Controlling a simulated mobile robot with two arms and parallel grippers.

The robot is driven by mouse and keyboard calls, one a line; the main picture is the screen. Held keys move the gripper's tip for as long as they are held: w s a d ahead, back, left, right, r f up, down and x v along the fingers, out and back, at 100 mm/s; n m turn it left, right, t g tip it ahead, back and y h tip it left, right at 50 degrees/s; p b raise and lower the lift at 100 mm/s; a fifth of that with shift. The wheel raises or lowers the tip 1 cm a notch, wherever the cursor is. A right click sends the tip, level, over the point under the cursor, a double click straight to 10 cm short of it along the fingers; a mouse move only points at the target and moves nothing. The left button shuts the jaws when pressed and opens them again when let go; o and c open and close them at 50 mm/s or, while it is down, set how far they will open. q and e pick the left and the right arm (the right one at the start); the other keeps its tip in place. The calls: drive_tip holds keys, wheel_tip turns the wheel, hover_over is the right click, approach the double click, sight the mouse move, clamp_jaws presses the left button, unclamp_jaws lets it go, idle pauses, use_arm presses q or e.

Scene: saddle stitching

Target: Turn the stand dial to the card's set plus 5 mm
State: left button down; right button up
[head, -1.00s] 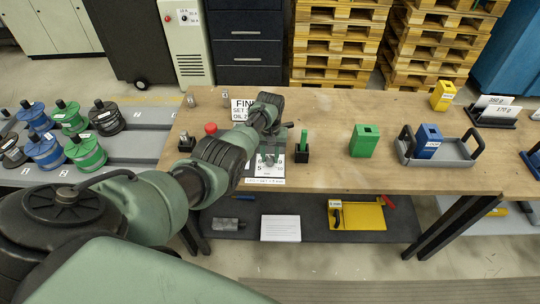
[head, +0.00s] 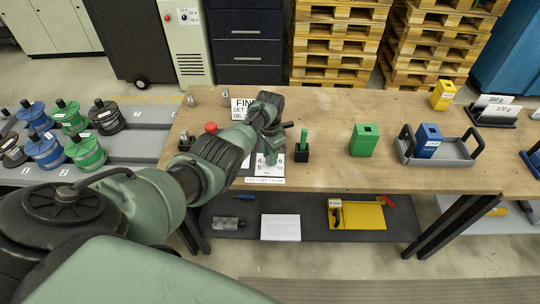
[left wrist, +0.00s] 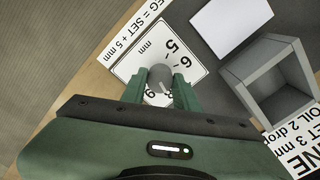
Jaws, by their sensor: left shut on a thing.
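The stand dial is a grey round knob (left wrist: 160,77) on a white scale plate (left wrist: 128,66) marked in mm, with 5 and 6 readable. My left gripper (left wrist: 160,88) has its green fingers on either side of the knob, shut on it. The fingers cover part of the scale, so I cannot tell the setting. In the head view my left gripper (head: 272,150) hides the knob above the plate. The card (head: 242,108) stands behind; in the left wrist view the card (left wrist: 292,148) reads "3 mm" and "OIL 2 drop". A strip (head: 265,181) reads LEG = SET + 5 mm. My right gripper is out of view.
A black holder with a green handle (head: 302,150) stands just right of the dial. A green box (head: 364,140) and a grey tray (head: 440,153) with a blue box are farther right. A red button (head: 211,128) is at the left.

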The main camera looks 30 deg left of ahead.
use_arm(q)
drive_tip(key=shift+m, duration=0.7)
drive_tip(key=c, duration=1.1)
unclamp_jaws()
drive_tip(key=shift+o, duration=0.2)
drive_tip(key=shift+r, duration=3.9)
drive_tip(key=shift+f, duration=0.1)
